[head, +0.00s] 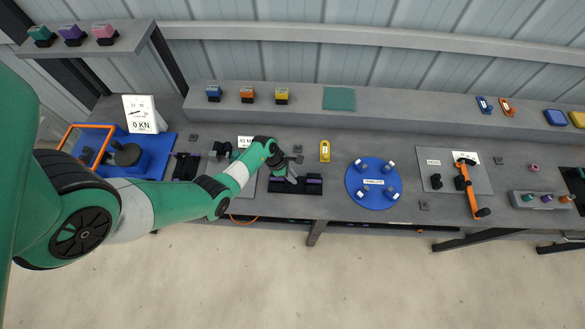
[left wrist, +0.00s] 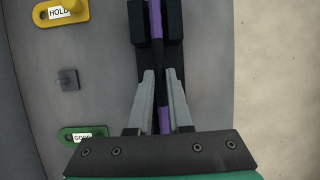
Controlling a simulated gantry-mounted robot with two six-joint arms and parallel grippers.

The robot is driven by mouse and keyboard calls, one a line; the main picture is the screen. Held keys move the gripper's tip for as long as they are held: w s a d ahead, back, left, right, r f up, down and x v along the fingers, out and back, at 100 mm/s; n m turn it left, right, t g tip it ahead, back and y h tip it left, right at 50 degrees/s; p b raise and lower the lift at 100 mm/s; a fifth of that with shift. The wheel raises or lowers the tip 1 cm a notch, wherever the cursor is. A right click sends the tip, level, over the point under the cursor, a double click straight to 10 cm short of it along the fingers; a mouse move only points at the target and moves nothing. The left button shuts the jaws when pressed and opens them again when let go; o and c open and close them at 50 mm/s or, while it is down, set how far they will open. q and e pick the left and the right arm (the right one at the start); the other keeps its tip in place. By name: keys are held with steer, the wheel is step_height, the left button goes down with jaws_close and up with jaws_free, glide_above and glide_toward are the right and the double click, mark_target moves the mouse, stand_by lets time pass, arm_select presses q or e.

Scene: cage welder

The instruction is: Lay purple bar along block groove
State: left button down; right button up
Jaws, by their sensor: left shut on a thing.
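The purple bar (left wrist: 156,20) is thin and runs lengthwise between the fingers of my left gripper (left wrist: 161,75) in the left wrist view. The gripper is shut on it near its middle. Beyond the fingertips the bar passes between two dark walls of the black block (left wrist: 174,24), in line with the groove. Whether it touches the groove floor I cannot tell. The gripper hides the bar's middle. My right gripper is not in view.
A yellow HOLD tag (head: 325,151) lies right of the block, and a blue round template plate (head: 373,205) farther right. A green tag (left wrist: 83,134) shows in the left wrist view. The bench's front edge is close to the block. A raised shelf (head: 390,116) runs behind.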

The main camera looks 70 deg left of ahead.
arm_select(q)
steer(key=shift+f, duration=0.4)
steer(key=c, duration=0.8)
jaws_free()
steer(key=shift+o, duration=0.2)
steer(key=p+v, duration=0.5)
steer(key=v, duration=0.6)
steer(key=shift+r, duration=0.3)
